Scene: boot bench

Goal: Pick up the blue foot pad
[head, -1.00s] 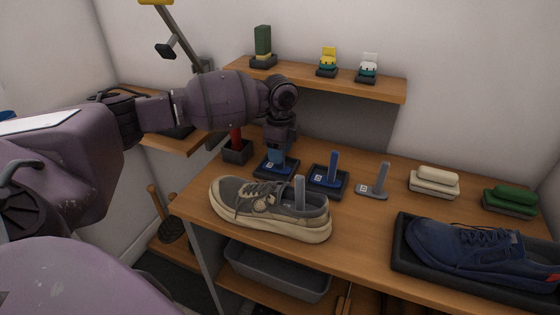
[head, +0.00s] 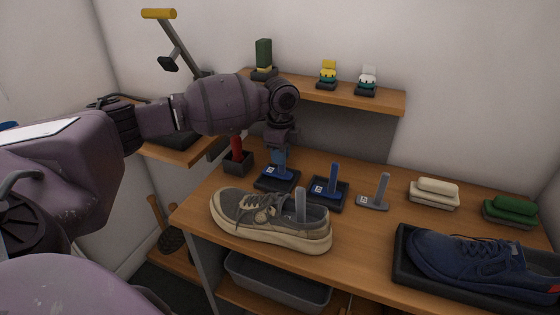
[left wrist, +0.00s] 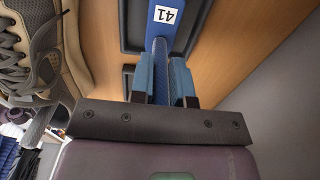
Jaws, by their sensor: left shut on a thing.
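A blue foot pad (head: 277,173) with an upright post and a white label is at a black tray (head: 264,185) at the bench's back left. My left gripper (head: 280,158) comes down over it and is shut on its post. In the left wrist view, the blue post (left wrist: 161,65) stands between my blue fingertips (left wrist: 162,84), with the pad's label reading 41. I cannot tell whether the pad is clear of the tray. A second blue foot pad (head: 326,189) stands in its own black tray just to the right. My right gripper is not in view.
A grey-and-tan shoe (head: 262,217) with a grey post in it stands in front. A grey foot pad (head: 373,202), a cream brush (head: 434,195), a green brush (head: 510,211) and a blue shoe in a tray (head: 398,262) lie to the right. A red-handled item (head: 236,150) stands left.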

